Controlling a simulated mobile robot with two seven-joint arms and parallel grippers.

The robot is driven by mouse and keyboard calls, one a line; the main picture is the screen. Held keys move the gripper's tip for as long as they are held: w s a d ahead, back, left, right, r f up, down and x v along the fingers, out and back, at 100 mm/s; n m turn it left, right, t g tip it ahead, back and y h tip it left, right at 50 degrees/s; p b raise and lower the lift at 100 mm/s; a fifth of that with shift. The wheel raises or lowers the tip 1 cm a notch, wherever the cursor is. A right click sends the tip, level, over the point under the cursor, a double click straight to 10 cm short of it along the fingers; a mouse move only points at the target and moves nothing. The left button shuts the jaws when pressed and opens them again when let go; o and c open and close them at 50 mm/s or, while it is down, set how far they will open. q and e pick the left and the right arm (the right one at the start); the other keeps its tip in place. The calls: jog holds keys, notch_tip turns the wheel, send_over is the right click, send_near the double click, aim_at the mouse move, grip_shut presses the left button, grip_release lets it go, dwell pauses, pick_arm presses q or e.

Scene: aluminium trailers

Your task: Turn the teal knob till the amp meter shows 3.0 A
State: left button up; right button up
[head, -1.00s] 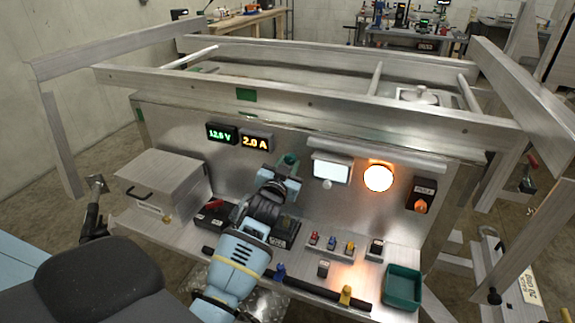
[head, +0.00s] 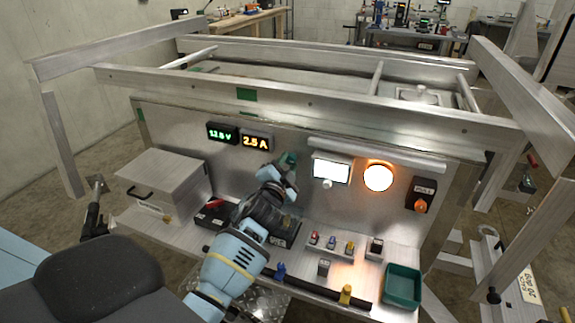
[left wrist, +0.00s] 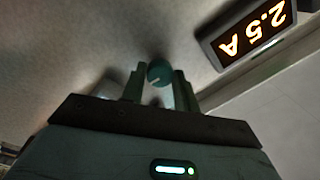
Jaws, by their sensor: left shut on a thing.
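The teal knob (head: 288,160) is on the upright metal panel, partly hidden behind my left gripper in the head view. In the left wrist view the knob (left wrist: 160,73) sits between the two fingertips, with a pale mark on its face. My left gripper (head: 284,172) is shut on it, and its wrist is rolled. The amp meter (head: 257,141) reads 2.5 A in orange digits; it also shows tilted in the left wrist view (left wrist: 253,31). My right gripper is not in view.
A green voltage meter (head: 221,133) is left of the amp meter. A lit white lamp panel (head: 331,170), a round glowing lamp (head: 378,178) and an orange rotary switch (head: 420,204) are to the right. A teal tray (head: 403,285) and a metal box (head: 163,183) stand on the ledge.

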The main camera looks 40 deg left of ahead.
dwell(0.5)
pick_arm(q)
jog(key=o, duration=1)
jog(key=v, duration=0.7)
jog(key=shift+s+d, duration=0.1)
jog(key=shift+s, duration=0.3)
